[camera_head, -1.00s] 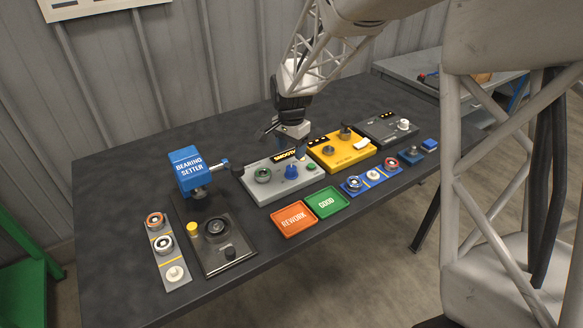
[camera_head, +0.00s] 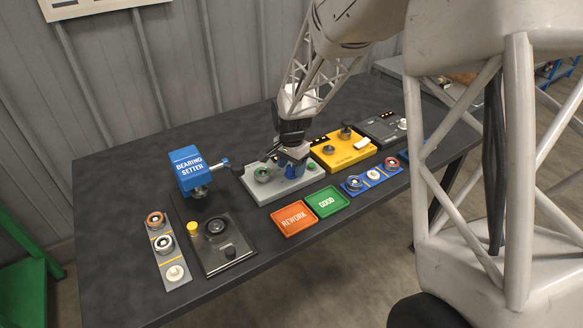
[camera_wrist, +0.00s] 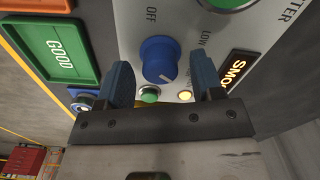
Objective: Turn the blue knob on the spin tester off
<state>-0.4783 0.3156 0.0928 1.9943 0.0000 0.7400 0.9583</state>
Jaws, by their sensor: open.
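The spin tester (camera_head: 255,186) is a light grey box in the middle of the table. Its blue knob (camera_wrist: 158,55) shows between my fingertips in the wrist view. The knob's white mark points to the lower right, away from the OFF label (camera_wrist: 152,14). LOW (camera_wrist: 203,38) is printed to its right. My gripper (camera_wrist: 162,70) is open, one finger on each side of the knob with visible gaps. In the head view my gripper (camera_head: 293,158) is over the tester and partly hides the knob.
A small green button (camera_wrist: 149,94), a glowing yellow lamp (camera_wrist: 185,96) and a lit sign (camera_wrist: 240,75) are near the knob. The GOOD tray (camera_head: 326,201) and REWORK tray (camera_head: 294,218) lie in front. A yellow box (camera_head: 343,153) stands right, the bearing setter (camera_head: 187,170) left.

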